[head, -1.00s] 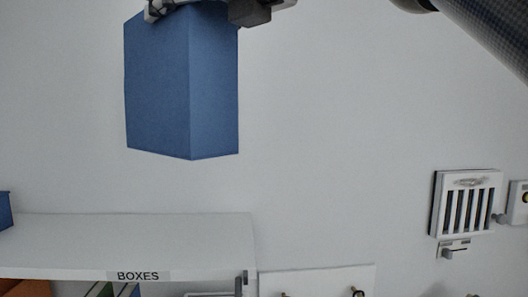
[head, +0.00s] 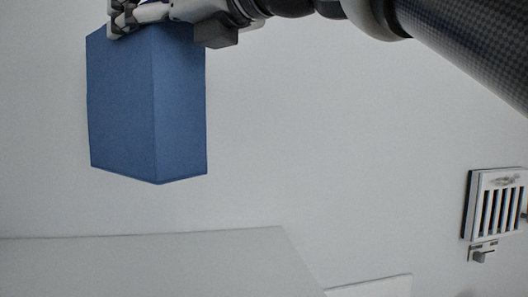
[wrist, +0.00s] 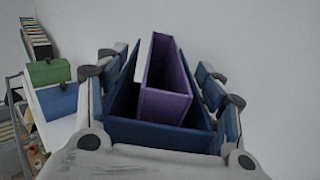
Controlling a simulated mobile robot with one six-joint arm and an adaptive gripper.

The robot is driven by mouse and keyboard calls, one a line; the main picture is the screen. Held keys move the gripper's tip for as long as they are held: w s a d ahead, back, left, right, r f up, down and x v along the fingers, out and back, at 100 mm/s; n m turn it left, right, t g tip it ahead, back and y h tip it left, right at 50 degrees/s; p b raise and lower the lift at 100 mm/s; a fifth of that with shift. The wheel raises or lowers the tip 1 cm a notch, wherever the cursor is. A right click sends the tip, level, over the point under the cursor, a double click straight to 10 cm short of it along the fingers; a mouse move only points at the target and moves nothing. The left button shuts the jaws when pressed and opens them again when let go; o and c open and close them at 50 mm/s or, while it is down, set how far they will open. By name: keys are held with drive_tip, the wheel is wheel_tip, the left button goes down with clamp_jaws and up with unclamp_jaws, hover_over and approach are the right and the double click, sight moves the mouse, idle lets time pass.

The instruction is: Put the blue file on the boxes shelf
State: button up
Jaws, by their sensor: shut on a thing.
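The blue file (head: 150,110) hangs upright in the air below my gripper (head: 128,20), in the upper left of the head view. My gripper is shut on its upper part. In the wrist view my gripper's fingers (wrist: 160,98) lie on both sides of the blue file (wrist: 135,132), and a purple folder (wrist: 168,85) with a white edge shows inside it. The white boxes shelf (head: 160,265) fills the lower left of the head view. The file is above it in the picture, apart from it. The shelf's front label is out of view.
In the wrist view, a green box (wrist: 48,72) and a blue box (wrist: 57,100) stand on a white surface at the left. A row of files (wrist: 35,38) stands beyond. A white vent (head: 495,203) is on the wall at right. The shelf part in the head view looks bare.

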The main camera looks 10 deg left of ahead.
sight(156, 148)
wheel_tip(156, 148, down, 16)
drive_tip(key=b, duration=0.6)
drive_tip(key=shift+a+r, duration=0.1)
drive_tip(key=shift+b, duration=0.3)
drive_tip(key=o, duration=1.7)
drive_tip(key=shift+f, duration=0.2)
